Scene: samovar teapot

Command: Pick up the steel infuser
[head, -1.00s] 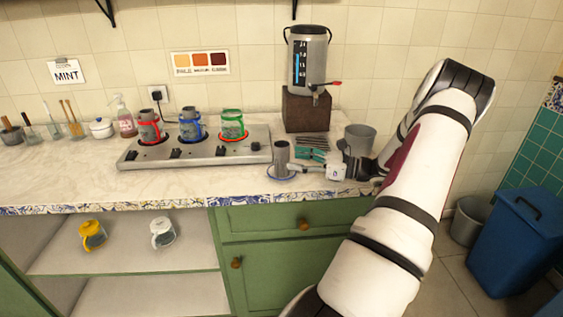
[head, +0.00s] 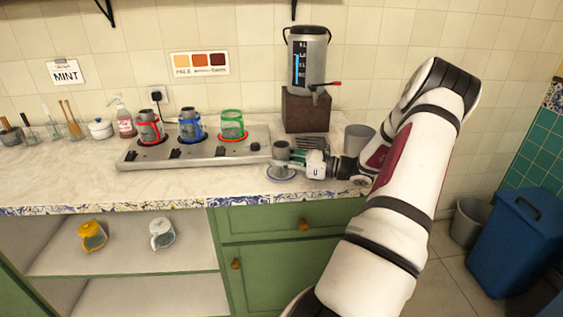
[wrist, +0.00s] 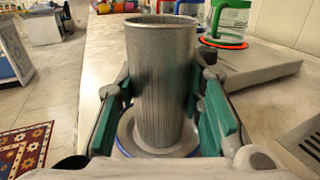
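The steel infuser (head: 281,150) is a tall grey perforated cylinder, upright on a blue-rimmed saucer (head: 282,173) near the counter's front, right of the burner plate. In the wrist view the infuser (wrist: 162,85) stands in the middle, its open top at the upper edge of the picture, its base on the saucer (wrist: 125,138). My gripper (head: 292,163) is at the infuser from the right. In the wrist view my gripper (wrist: 163,118) has its green finger pads on either side of the infuser, with small gaps showing between. In the head view a finger hides the infuser's lower part.
A metal burner plate (head: 195,153) with several coloured-handle pots is just left of the infuser. Behind stands the samovar (head: 306,62) on a brown block (head: 306,112). A grey container (head: 358,139) stands behind my wrist. The counter front left is clear.

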